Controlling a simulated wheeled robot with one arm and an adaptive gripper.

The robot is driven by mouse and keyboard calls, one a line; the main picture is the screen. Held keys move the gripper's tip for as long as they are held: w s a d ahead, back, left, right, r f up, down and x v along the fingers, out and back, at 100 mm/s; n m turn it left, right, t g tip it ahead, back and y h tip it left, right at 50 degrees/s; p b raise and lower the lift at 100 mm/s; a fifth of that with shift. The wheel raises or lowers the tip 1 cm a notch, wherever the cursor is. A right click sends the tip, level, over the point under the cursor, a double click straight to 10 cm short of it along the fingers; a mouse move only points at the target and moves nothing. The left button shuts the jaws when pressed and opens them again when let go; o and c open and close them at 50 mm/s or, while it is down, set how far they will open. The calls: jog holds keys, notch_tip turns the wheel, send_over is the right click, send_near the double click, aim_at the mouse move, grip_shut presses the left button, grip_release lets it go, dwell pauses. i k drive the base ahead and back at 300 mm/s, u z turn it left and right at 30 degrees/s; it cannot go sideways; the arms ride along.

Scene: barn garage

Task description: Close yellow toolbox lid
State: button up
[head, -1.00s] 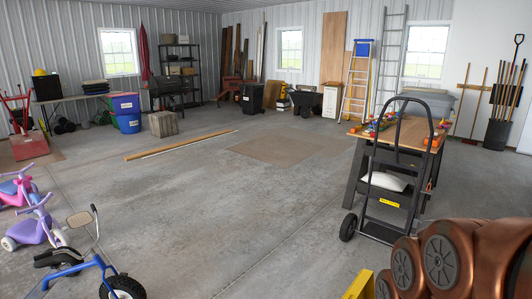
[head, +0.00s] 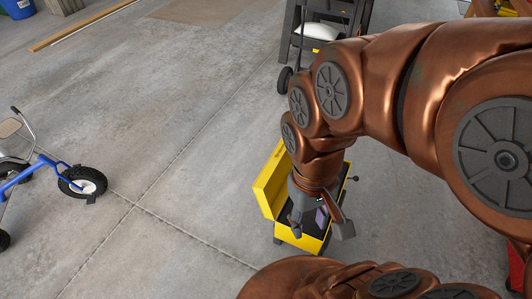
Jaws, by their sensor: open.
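A yellow toolbox (head: 311,244) stands on the concrete floor at the lower middle of the head view. Its yellow lid (head: 268,182) is raised along the left side, and the dark inside shows. My gripper (head: 320,228) is open and hangs over the toolbox opening, to the right of the raised lid. Its fingers point down and are spread apart. My arm hides the back and part of the middle of the toolbox. I cannot tell whether the fingers touch the toolbox.
A blue tricycle (head: 45,175) stands at the left. A dark hand truck (head: 305,35) stands behind the toolbox at the top. A red object (head: 517,268) is at the lower right edge. The floor left of the toolbox is clear.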

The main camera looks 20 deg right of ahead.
aim_at(270, 188)
jog(key=u, duration=1.2)
jog(key=i, duration=2.3)
jog(key=z, duration=4.7)
jog(key=i, duration=0.35)
jog(key=u, duration=0.45)
